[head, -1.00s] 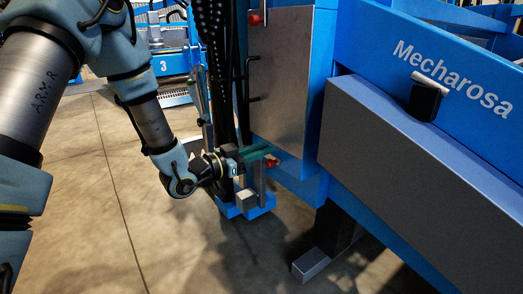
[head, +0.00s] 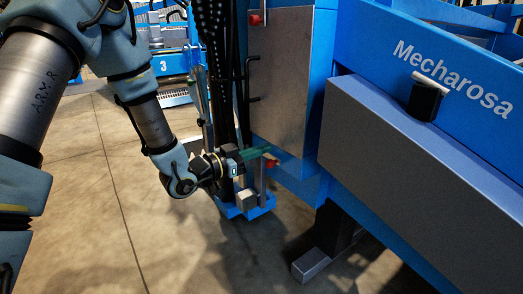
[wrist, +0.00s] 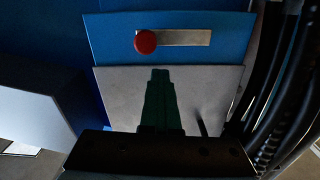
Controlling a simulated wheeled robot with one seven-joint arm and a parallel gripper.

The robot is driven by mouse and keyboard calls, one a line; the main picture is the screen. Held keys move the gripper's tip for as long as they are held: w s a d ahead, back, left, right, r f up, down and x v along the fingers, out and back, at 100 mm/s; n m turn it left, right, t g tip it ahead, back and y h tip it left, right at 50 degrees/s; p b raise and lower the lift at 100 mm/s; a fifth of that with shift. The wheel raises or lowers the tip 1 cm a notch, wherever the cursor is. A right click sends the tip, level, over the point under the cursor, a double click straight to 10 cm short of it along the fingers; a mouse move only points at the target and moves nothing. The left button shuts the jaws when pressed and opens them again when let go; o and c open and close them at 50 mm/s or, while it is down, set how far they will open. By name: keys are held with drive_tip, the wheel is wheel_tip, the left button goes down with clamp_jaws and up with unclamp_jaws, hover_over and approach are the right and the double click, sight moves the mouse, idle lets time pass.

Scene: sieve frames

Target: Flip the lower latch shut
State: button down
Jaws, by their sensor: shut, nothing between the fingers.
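The lower latch is a pale metal bar with a red knob (head: 271,162), low on the blue frame beside the grey panel. In the wrist view the latch's bar (wrist: 185,38) lies crosswise on a blue plate, its red knob (wrist: 146,41) at the left end. My gripper (head: 266,149) is shut and empty, its green fingers pointing at the frame close to the latch. In the wrist view the gripper's fingertips (wrist: 160,73) appear just below the bar and knob, with a small gap in the picture. Whether they touch the latch cannot be told.
An upper red knob (head: 256,19) sits at the top of the grey panel (head: 281,75). Black hoses (wrist: 285,95) run along the right of the wrist view. A blue beam with a grey box (head: 400,180) fills the right side. Open floor lies at lower left.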

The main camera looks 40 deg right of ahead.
drive_tip(key=c, duration=1.6)
unclamp_jaws()
drive_tip(key=c, duration=0.6)
unclamp_jaws()
drive_tip(key=shift+c, duration=0.2)
drive_tip(key=a+p, duration=0.3)
drive_tip(key=a, duration=0.7)
drive_tip(key=shift+w+a, duration=0.3)
drive_tip(key=shift+a, duration=0.1)
